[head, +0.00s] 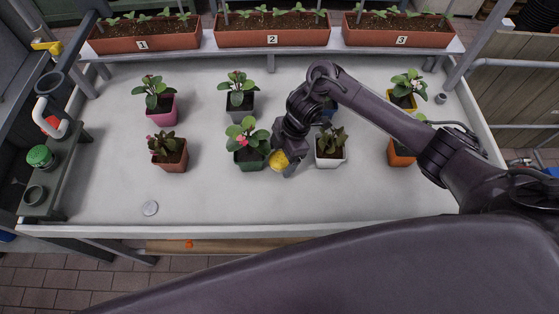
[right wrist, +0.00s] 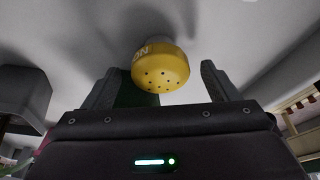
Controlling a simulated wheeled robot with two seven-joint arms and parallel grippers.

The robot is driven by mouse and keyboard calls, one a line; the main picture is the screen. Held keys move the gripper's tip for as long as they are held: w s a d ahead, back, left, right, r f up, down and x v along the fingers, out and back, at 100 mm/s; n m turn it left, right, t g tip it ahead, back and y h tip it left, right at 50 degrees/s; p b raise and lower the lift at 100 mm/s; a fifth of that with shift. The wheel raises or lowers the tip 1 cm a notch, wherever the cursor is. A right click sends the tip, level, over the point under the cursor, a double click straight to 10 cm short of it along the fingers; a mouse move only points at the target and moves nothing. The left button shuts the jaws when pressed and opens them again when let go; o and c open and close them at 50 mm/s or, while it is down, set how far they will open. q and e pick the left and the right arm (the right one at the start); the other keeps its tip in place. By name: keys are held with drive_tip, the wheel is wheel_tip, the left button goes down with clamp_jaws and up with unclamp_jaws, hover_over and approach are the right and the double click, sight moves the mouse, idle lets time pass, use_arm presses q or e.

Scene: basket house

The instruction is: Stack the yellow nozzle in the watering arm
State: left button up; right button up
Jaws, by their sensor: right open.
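The yellow nozzle (head: 279,160) is on the white table near the middle, beside a green pot with a flowering plant. In the right wrist view the nozzle (right wrist: 160,70) shows its round face with small holes. My right gripper (head: 287,165) is at the nozzle. In the wrist view the fingers stand apart on either side of it, with gaps visible. Part of the nozzle is hidden by the gripper in the head view. My left gripper is not in view.
Several potted plants stand in two rows, including a white pot (head: 330,161) close right of my gripper. Numbered planters (head: 272,39) line the back shelf. A side shelf at left holds a green-lidded jar (head: 40,156).

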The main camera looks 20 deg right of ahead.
sight(281, 157)
drive_tip(key=shift+f, duration=0.2)
drive_tip(key=c, duration=1.1)
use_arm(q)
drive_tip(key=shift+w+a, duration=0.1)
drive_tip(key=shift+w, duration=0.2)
use_arm(e)
drive_tip(key=shift+c, duration=0.2)
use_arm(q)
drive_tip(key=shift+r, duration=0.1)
use_arm(e)
drive_tip(key=shift+r, duration=0.15)
